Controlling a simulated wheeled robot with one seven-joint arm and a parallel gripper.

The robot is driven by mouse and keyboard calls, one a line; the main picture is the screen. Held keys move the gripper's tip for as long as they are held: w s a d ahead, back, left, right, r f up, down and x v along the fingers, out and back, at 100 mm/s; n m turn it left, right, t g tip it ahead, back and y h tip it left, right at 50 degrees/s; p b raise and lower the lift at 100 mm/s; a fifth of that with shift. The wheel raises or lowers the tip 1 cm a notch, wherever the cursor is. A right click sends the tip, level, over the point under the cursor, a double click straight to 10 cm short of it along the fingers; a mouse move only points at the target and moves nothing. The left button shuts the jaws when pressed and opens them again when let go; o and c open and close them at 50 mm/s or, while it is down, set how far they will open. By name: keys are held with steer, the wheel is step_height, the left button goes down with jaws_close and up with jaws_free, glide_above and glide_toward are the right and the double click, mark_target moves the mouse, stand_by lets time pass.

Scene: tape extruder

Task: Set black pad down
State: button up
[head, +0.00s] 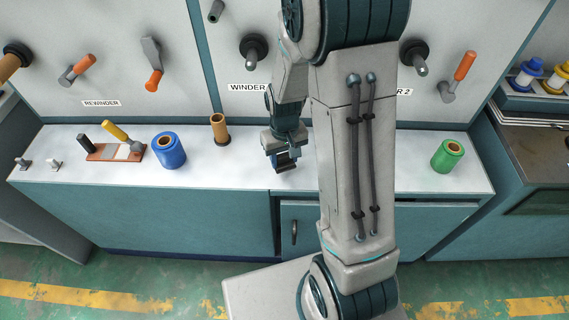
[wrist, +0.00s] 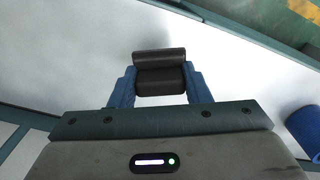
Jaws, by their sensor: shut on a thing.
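My gripper (head: 281,154) is over the white counter top, close to its front edge, in the head view. In the wrist view its blue fingers (wrist: 159,82) are shut on the sides of the black pad (wrist: 158,55). The pad is dark, with two rounded bands, and sticks out past the fingertips. In the head view the pad (head: 286,165) shows as a small dark piece under the gripper. I cannot tell whether it touches the counter.
The white counter (head: 245,168) is clear around the gripper. To the left are a blue roll (head: 169,150), a brown tube (head: 220,129) and a wooden board (head: 112,152) with a yellow-handled tool (head: 119,133). A green roll (head: 447,155) stands at the right, beyond my arm.

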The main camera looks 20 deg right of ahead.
mark_target(285, 162)
steer(key=shift+f, duration=1.75)
steer(key=shift+f, duration=0.1)
steer(key=shift+f+b, duration=0.15)
steer(key=shift+b, duration=0.2)
steer(key=o, duration=1)
steer(key=shift+c, duration=0.2)
steer(key=shift+r, duration=0.2)
step_height(285, 162, up, 12)
steer(key=shift+r+p, duration=0.1)
steer(key=shift+p, duration=0.75)
steer(key=s+r+t, duration=0.2)
steer(key=s+r, duration=0.8)
steer(key=s, duration=0.3)
steer(key=shift+s+r+m, duration=0.35)
steer(key=shift+s+m, duration=0.05)
